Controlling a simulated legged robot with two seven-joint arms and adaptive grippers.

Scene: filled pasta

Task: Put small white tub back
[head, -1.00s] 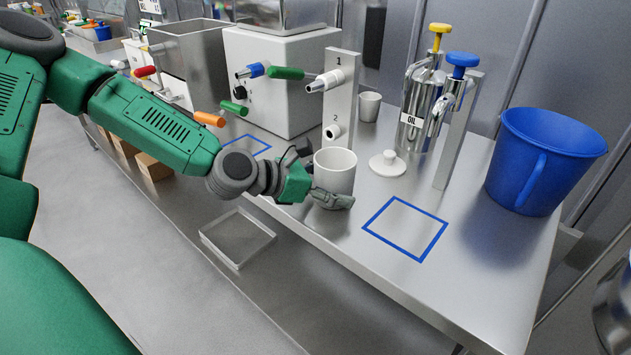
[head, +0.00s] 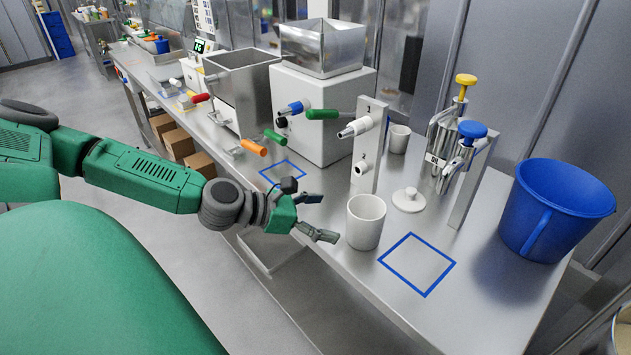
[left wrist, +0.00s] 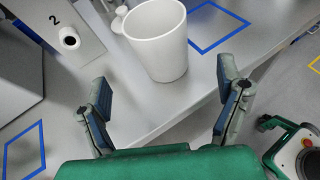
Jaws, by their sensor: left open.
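A white tub (head: 366,222), open at the top, stands upright on the steel table's front edge, just left of a blue outlined square (head: 417,264). It also shows in the left wrist view (left wrist: 160,45). A smaller-looking white tub (head: 399,138) stands farther back, behind the post marked 1 and 2. My left gripper (head: 325,218) is open and empty, just left of the near tub and apart from it. In the left wrist view the fingers (left wrist: 162,82) are spread, with the near tub just beyond them. My right gripper is not in view.
A white lid (head: 408,200) with a knob lies behind the near tub. The numbered post (head: 368,150) with nozzles stands behind left, steel pumps (head: 460,150) behind right, and a blue jug (head: 556,210) at right. Another blue square (head: 283,172) is left. The near square is empty.

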